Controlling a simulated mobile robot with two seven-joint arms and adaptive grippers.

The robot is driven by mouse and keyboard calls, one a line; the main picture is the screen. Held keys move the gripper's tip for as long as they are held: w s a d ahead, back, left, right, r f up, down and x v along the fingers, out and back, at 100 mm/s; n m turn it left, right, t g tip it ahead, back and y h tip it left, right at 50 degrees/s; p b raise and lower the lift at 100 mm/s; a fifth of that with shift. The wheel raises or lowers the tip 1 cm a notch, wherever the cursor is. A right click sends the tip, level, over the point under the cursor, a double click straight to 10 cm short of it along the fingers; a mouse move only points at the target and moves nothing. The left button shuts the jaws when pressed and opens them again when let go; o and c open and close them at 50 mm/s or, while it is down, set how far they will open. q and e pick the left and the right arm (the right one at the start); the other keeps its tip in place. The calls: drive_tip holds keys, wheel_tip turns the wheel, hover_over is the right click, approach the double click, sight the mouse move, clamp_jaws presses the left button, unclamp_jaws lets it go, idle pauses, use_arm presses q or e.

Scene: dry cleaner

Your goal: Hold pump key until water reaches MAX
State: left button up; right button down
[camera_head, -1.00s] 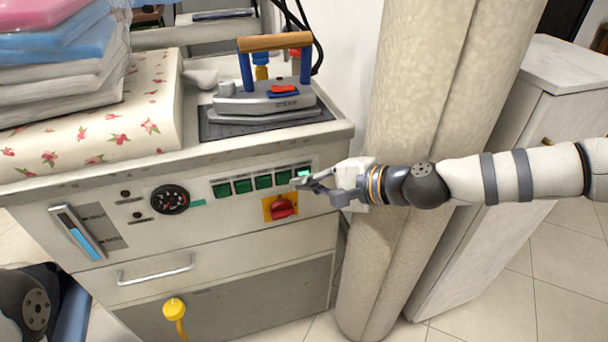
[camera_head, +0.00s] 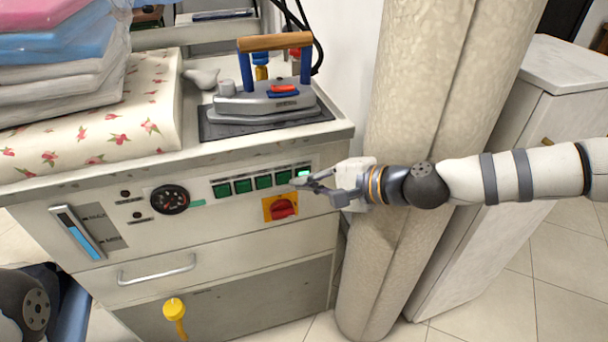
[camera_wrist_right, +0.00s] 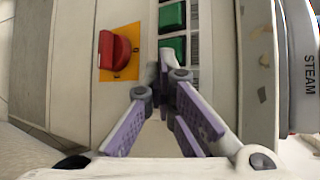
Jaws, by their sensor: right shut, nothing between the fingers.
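The control panel of the ironing station carries a row of green keys (camera_head: 263,182). The rightmost key (camera_head: 303,172) glows brighter than the others. My right gripper (camera_head: 298,183) is shut and empty, its fingertips at that end key and partly covering it. In the right wrist view the closed fingertips (camera_wrist_right: 164,72) meet the panel at the end of the row, hiding the key under them. The water gauge (camera_head: 78,232) is a slanted tube at the panel's left, with blue water in its lower part and MAX and MIN marks beside it. The level appears below MAX. My left gripper is out of view.
A red rotary switch (camera_head: 283,208) on a yellow plate sits just below the keys. A dial (camera_head: 170,199) is left of them. An iron (camera_head: 265,98) stands on the top. A fabric roll (camera_head: 385,260) stands close under my right arm.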

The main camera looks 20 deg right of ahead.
drive_tip(key=shift+s, duration=0.8)
drive_tip(key=s, duration=0.5)
drive_tip(key=shift+d+p, duration=0.15)
drive_tip(key=shift+p, duration=0.2)
idle(2.4)
